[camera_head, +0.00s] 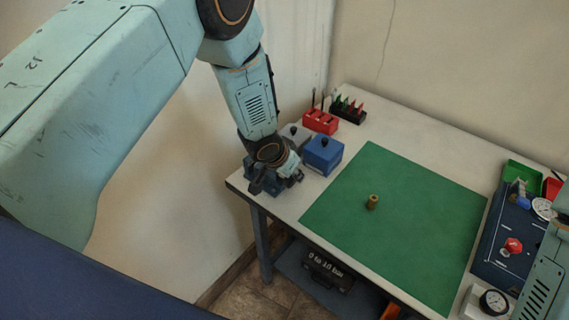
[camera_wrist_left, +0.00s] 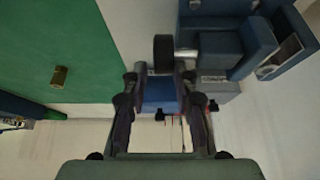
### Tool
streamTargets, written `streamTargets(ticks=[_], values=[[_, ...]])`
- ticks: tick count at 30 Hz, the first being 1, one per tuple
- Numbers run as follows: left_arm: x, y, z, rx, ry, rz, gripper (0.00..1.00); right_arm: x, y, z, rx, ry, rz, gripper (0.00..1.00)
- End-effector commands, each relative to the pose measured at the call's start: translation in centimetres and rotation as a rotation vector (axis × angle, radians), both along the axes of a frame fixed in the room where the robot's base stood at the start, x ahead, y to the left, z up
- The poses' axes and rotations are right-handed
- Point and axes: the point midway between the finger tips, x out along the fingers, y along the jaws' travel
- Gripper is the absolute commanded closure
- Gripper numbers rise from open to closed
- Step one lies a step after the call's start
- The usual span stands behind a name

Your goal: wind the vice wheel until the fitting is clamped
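A dark blue vice (camera_wrist_left: 225,45) stands at the table's left front corner, with a black wheel (camera_wrist_left: 163,54) on its mat side. In the head view my left gripper (camera_head: 274,182) hides most of it. In the left wrist view the fingers (camera_wrist_left: 160,78) are spread and empty, with the wheel just beyond and between the tips; I cannot tell whether they touch. A small brass fitting (camera_head: 371,202) stands on the green mat, apart from the vice; it also shows in the wrist view (camera_wrist_left: 59,77). Whether anything sits in the jaws is unclear. My right gripper is out of view.
A blue box (camera_head: 323,156) with a black knob and a grey box (camera_head: 295,134) stand behind my left gripper. A red rack (camera_head: 320,122) is behind them. The green mat (camera_head: 410,235) is otherwise clear. A blue gauge panel (camera_head: 495,240) lies at the right.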

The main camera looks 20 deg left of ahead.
Motion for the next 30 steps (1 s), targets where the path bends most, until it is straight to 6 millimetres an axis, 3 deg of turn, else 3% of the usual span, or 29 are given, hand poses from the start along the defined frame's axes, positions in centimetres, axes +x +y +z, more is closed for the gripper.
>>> streamTargets(ticks=[6,12,18,30], values=[[-1.9,0.8,4.0,-0.002,-0.002,0.002,0.72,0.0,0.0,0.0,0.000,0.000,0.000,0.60],[-3.4,1.3,6.6,-0.002,-0.001,0.000,0.72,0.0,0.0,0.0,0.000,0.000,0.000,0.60],[-4.1,1.6,7.8,-0.002,0.001,0.000,0.72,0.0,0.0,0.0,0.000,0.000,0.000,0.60],[-4.2,1.6,7.9,-0.002,0.001,0.000,0.72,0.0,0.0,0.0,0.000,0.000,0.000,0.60]])
